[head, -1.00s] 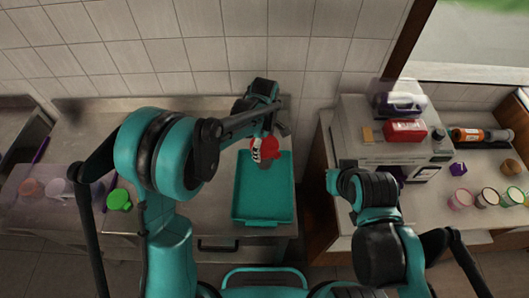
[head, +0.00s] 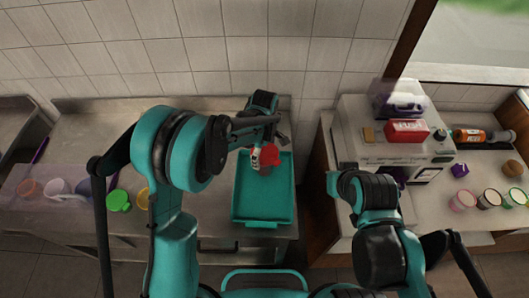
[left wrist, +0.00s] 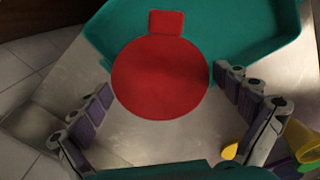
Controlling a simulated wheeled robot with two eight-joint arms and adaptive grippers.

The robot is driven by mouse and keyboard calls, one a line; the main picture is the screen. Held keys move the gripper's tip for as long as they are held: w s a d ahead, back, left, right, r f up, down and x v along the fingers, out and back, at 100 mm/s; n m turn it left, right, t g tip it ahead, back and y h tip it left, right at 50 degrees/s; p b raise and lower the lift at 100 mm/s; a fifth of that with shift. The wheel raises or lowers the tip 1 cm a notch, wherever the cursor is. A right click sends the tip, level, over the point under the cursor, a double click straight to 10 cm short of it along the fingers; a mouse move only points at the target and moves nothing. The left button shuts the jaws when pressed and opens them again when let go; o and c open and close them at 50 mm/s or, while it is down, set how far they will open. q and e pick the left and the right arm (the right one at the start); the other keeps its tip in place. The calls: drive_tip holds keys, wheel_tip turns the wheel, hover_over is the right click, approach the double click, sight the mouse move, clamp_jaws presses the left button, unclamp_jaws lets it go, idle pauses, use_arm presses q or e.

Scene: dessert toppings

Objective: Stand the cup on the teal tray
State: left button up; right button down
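The cup (head: 270,156) is red and white, at the far left part of the teal tray (head: 283,212) in the head view. In the left wrist view its red round face with a tab (left wrist: 160,78) sits between the fingers and overlaps the tray edge (left wrist: 245,35). My left gripper (head: 262,146) comes from above and behind it; the fingertips meet its two sides. The arm hides part of the cup, and I cannot tell whether its base touches the tray. My right arm is folded at the right; its fingers do not show.
The rest of the tray is empty. At the left stand a green-lidded container (head: 118,200), a yellow cup (head: 143,198) and an orange cup (head: 30,188). At the right, a machine (head: 390,150) carries a red box (head: 406,131), and several small cups stand on the counter.

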use_arm(q)
drive_tip(key=shift+r, duration=0.1)
drive_tip(key=shift+r+p, duration=0.25)
drive_tip(key=shift+p, duration=0.05)
wheel_tip(320, 180, up, 12)
drive_tip(key=p, duration=0.1)
drive_tip(key=s+a+r+m+t, duration=0.3)
drive_tip(key=s+a+r+m, duration=0.35)
drive_tip(key=s+a, duration=0.35)
drive_tip(key=s+a+m+t, duration=0.4)
drive_tip(key=s+a+m, duration=0.2)
drive_tip(key=s+a, duration=0.2)
drive_tip(key=shift+s+f, duration=0.25)
drive_tip(key=shift+s, duration=0.1)
drive_tip(key=shift+f, duration=0.1)
